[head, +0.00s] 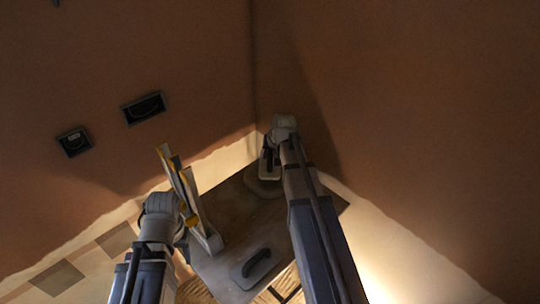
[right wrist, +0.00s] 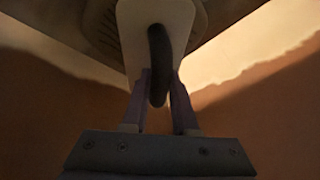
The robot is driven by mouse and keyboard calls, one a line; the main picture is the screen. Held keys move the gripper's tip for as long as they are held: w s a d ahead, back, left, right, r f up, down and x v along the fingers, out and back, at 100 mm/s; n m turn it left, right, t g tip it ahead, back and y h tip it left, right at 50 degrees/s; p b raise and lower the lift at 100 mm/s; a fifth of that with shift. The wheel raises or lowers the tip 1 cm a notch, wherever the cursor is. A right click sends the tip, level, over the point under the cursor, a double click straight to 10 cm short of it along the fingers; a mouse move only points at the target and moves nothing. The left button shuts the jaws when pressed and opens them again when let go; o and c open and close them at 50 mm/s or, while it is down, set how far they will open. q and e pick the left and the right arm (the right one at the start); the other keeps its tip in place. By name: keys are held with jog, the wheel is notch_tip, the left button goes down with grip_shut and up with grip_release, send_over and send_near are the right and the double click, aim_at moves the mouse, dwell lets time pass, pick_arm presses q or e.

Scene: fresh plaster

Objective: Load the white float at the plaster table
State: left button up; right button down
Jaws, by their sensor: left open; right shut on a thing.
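My right gripper (head: 271,150) is shut on the dark handle of the white float, over the far corner of the plaster table (head: 238,212). The float's pale plate (head: 269,171) shows below the gripper, partly hidden by my right arm. In the right wrist view the float (right wrist: 183,18) shows its white plate, with the handle between the fingers (right wrist: 160,80). A pale, roundish patch of plaster (head: 262,189) lies on the table just under or beside the float; I cannot tell whether they touch. My left gripper (head: 185,207) is open at the table's left side.
A grey float with a black handle (head: 250,271) lies on the table's near part. Two dark wall boxes (head: 143,108) (head: 74,141) sit on the brown left wall. The walls meet behind the table.

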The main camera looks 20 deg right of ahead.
jog(key=shift+f+b, duration=1.65)
jog(key=shift+f, duration=0.35)
jog(key=shift+f+b, duration=0.5)
dwell(0.6)
notch_tip(320, 180, up, 7)
jog(key=p, duration=0.7)
jog(key=shift+r, duration=0.1)
